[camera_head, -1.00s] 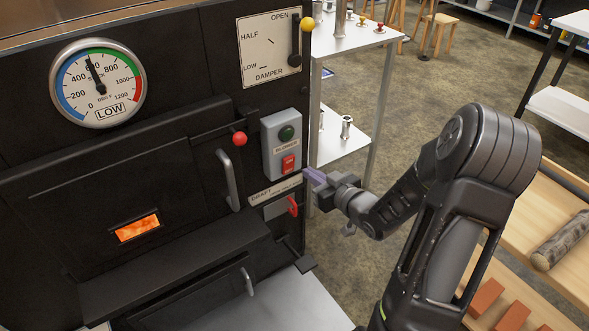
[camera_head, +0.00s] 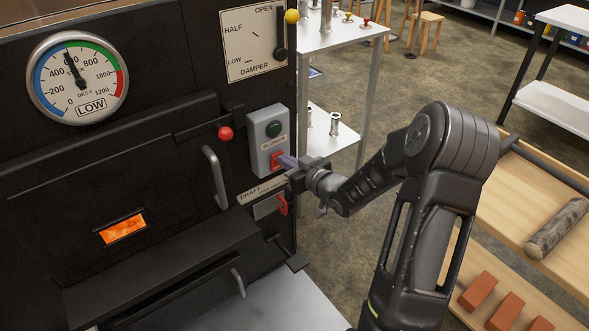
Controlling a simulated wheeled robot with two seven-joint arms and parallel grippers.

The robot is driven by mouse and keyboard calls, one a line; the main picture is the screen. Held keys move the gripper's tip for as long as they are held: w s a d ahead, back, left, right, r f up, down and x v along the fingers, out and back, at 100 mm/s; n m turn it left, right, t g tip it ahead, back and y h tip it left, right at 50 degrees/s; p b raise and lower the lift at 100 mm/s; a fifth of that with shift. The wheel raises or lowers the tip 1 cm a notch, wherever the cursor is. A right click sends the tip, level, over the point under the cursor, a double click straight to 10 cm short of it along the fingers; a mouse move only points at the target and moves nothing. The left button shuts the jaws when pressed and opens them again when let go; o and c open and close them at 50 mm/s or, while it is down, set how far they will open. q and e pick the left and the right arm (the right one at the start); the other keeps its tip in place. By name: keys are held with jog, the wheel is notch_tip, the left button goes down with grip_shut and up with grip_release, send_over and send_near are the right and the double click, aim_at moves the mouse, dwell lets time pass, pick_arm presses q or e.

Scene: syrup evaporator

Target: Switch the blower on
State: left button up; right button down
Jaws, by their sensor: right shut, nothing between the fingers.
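The blower box (camera_head: 257,133) is a grey box on the black front of the evaporator, with a dark green lamp (camera_head: 274,129) at its top. Below its label is a red rocker switch (camera_head: 277,157), partly covered by my fingers. My right gripper (camera_head: 284,160) is shut and empty, its purplish fingertips at the switch's face. I cannot tell whether they press it or stop just short. The lamp looks unlit. My left gripper is not in view.
Just below are the draft plate and its red lever (camera_head: 282,205), close under my gripper. A door handle (camera_head: 215,178) and red knob (camera_head: 225,133) are left of the box. The damper lever (camera_head: 281,40) is above. A white shelf stand (camera_head: 343,138) stands behind.

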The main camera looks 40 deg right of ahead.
jog(key=shift+x, duration=0.75)
jog(key=shift+s, duration=0.1)
jog(key=f+v, duration=0.1)
jog(key=v, duration=0.5)
jog(key=shift+s+f, duration=0.25)
jog(key=shift+s, duration=0.2)
jog(key=shift+f, duration=0.1)
